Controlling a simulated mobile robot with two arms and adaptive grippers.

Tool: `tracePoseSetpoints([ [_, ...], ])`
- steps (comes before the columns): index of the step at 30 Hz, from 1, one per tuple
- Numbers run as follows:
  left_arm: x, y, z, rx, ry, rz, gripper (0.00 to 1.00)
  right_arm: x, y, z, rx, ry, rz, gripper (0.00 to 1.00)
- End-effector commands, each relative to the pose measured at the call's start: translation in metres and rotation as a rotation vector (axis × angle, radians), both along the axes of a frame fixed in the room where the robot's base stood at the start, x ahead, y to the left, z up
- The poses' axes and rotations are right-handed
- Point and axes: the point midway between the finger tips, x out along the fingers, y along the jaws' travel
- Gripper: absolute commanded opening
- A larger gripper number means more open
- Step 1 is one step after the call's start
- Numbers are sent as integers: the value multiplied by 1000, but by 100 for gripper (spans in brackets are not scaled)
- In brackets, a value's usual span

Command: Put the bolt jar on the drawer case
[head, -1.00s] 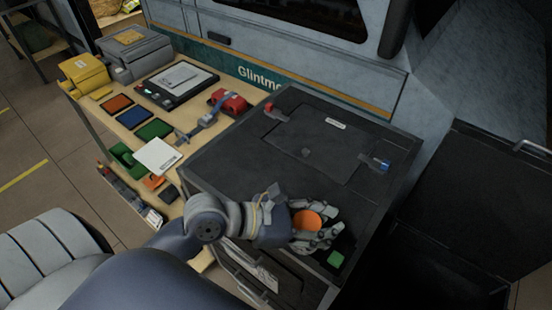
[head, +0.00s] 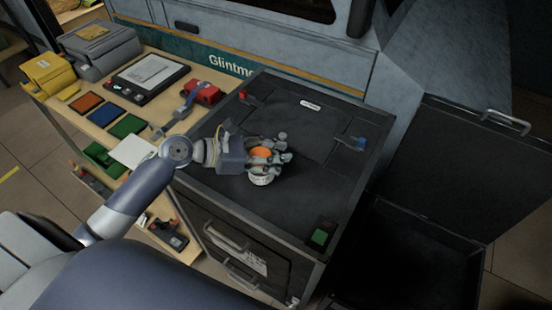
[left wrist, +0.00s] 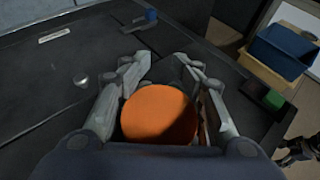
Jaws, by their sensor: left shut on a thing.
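The bolt jar (head: 262,180) has an orange lid and a pale, labelled body. It is upright in my left gripper (head: 272,160), whose fingers are shut around it. The jar is over the black top of the drawer case (head: 215,185), left of its middle; I cannot tell whether its base touches the top. In the left wrist view the orange lid (left wrist: 158,115) sits between the fingers and hides the jar's body. A dark jointed piece at that view's right edge looks like my right gripper (left wrist: 298,150); its jaws are unclear.
A wooden bench (head: 165,95) with trays and tools adjoins on the left. An open black case (head: 405,255) stands at the right.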

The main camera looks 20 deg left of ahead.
Motion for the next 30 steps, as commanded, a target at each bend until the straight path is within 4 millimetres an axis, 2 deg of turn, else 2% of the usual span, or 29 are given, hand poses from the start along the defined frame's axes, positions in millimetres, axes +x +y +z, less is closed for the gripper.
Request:
tracePoseSetpoints([
  [4,0,0,-16,-4,0,2,0,0,0,1,0,0,0,70],
  [11,0,0,-19,0,0,0,0,0,0,1,0,0,0,70],
  [12,-1,0,-20,1,2,0,41,0,0,1,0,0,0,70],
  [15,-1,0,-20,1,2,0,64,0,0,1,0,0,0,70],
  [16,-1,0,-20,0,1,0,66,0,0,1,0,0,0,70],
  [26,-1,0,-19,0,0,1,66,0,0,1,0,-1,0,70],
  [30,-7,8,-16,1,1,2,66,0,0,-1,0,-1,0,70],
])
